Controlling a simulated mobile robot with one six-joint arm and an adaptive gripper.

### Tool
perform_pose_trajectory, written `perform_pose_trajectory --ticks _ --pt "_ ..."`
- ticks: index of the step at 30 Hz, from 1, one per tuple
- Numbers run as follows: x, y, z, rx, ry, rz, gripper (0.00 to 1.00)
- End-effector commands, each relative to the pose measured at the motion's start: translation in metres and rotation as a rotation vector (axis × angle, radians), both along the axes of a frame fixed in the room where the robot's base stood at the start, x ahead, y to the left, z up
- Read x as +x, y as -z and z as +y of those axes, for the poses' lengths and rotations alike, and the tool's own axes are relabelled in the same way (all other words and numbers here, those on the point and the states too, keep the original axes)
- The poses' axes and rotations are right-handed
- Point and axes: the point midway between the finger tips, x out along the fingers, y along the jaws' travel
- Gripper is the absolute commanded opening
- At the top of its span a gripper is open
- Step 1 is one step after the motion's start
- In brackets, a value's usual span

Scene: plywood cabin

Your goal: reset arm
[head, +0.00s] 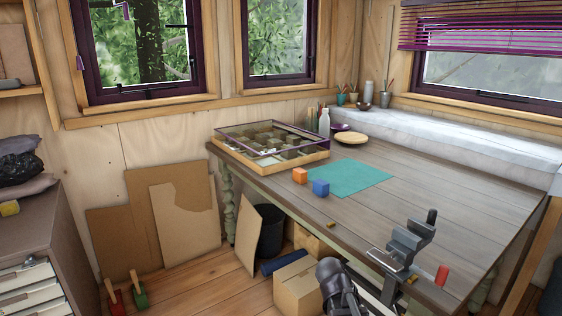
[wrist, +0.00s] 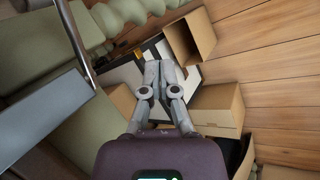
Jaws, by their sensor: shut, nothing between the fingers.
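My gripper (wrist: 158,68) shows in the wrist view with its two grey fingers together, shut and empty. It points down into the space beside the table, above cardboard boxes (wrist: 218,108) on the floor. In the head view a dark part of my arm rises at the bottom edge, in front of a cardboard box (head: 298,288) and left of the table's vise (head: 404,246). My fingertips cannot be made out in the head view.
A drawer cabinet (head: 35,235) stands left.

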Motion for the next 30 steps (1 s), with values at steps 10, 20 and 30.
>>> perform_pose_trajectory --ticks 10,20,30 --pt "-0.024 0.024 0.029 0.348 0.034 -0.037 0.0" --pt "-0.033 0.028 0.049 0.533 0.057 -0.068 0.0" --pt "-0.032 -0.003 0.052 0.548 0.058 -0.071 0.0"
